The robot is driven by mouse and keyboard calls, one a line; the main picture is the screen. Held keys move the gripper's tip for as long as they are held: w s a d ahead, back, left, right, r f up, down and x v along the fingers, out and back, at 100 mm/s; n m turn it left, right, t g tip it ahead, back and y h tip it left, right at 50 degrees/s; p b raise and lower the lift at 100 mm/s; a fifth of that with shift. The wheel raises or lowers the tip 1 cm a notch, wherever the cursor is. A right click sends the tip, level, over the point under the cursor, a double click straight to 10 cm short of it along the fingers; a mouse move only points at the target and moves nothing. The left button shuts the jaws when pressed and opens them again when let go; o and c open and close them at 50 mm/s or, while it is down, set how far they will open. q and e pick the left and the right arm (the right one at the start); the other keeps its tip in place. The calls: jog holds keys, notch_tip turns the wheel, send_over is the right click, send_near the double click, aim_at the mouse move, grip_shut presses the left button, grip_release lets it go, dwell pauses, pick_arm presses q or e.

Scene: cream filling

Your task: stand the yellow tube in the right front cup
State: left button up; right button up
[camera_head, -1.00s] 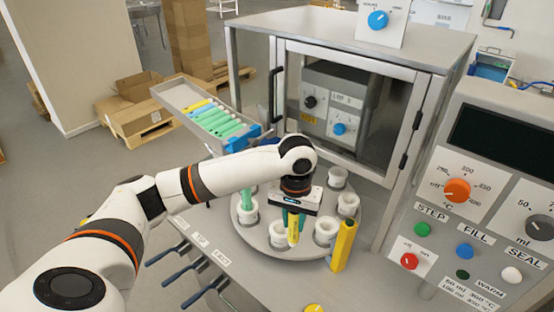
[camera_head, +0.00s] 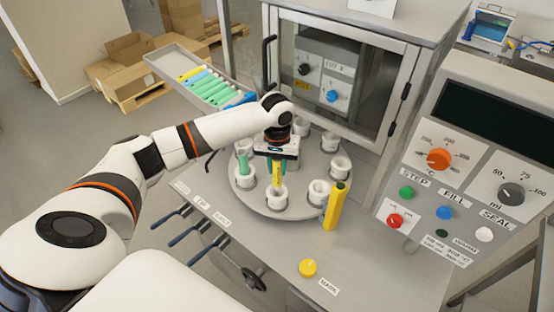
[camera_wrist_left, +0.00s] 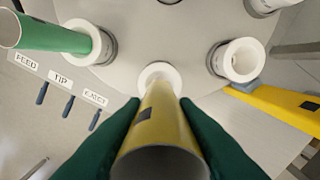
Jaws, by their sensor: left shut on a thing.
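My left gripper (camera_head: 277,170) is shut on the yellow tube (camera_head: 278,178), which it holds upright. The tube's lower end meets the mouth of a white front cup (camera_head: 277,200) on the round turntable (camera_head: 300,210). In the left wrist view the tube (camera_wrist_left: 160,120) points at that cup (camera_wrist_left: 160,72) between the green fingertips; I cannot tell whether its end is inside. Another white cup (camera_head: 319,193) to the right is empty, and also shows in the wrist view (camera_wrist_left: 238,60). My right gripper is not in view.
A green tube (camera_head: 243,162) stands in the cup to the left. A yellow post (camera_head: 336,205) stands close to the turntable's right edge. A tray (camera_head: 205,85) of coloured tubes lies behind left. A button panel (camera_head: 450,200) is at the right.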

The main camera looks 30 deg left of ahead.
aim_at(277, 178)
pick_arm(q)
jog(key=shift+f, duration=0.4)
dwell(0.6)
jog(key=shift+f, duration=0.2)
jog(key=shift+f+b, duration=0.35)
jog(key=shift+f, duration=1.55)
jog(key=o, duration=1)
